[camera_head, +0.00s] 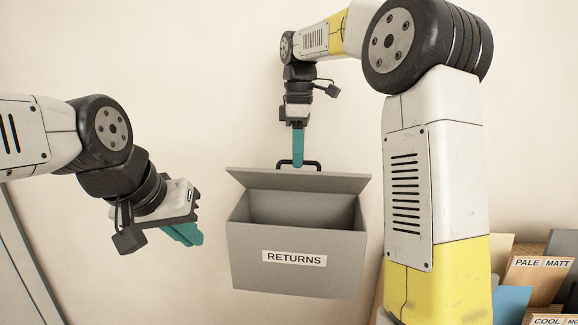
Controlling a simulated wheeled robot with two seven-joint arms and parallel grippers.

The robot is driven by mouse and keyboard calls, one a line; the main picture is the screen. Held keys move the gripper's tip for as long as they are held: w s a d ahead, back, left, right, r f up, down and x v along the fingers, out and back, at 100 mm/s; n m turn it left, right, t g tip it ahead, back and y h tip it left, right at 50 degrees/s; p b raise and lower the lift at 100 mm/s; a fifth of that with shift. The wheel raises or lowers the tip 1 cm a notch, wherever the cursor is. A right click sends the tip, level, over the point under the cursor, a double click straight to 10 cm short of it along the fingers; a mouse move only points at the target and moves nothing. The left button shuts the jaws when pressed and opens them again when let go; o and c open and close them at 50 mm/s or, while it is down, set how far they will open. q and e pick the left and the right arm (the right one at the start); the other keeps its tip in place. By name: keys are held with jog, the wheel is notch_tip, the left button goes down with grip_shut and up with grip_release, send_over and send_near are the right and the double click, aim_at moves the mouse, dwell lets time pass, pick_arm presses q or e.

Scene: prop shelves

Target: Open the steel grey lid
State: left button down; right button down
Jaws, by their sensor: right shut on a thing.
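The steel grey lid (298,181) tops a grey box (270,285) labelled RETURNS, in the middle of the head view. The lid is tilted up along the back, and the dark inside of the box shows below it. A black handle (316,163) stands at the lid's upper edge. My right gripper (298,162) points down with its teal fingers shut on this handle. My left gripper (186,234) hangs to the left of the box, clear of it. Its teal fingers are seen at an angle, and whether they are apart is unclear.
Coloured folders or cards (535,275), some labelled PALE, MATT and COOL, stand at the lower right. My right arm's large links pass in front of that side. A plain cream wall (200,60) lies behind. A grey panel edge (22,265) shows at far left.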

pick_arm(q)
jog(key=w+d+f+n+g+h, duration=0.25)
jog(key=d+f+n+g, duration=0.2)
jog(key=n, duration=0.25)
pick_arm(e)
jog(key=shift+w+d+f, duration=0.2)
pick_arm(q)
jog(key=n+g+h, duration=0.2)
jog(key=n+h, duration=1.3)
jog(key=n, duration=0.4)
send_near(300, 175)
jog(key=w+a+f, duration=0.1)
jog(key=a+f, duration=0.2)
jog(key=d+r, duration=0.1)
jog(key=d, duration=0.8)
jog(key=shift+r, duration=0.25)
jog(key=shift+d, duration=0.1)
jog(key=shift+w+r, duration=0.1)
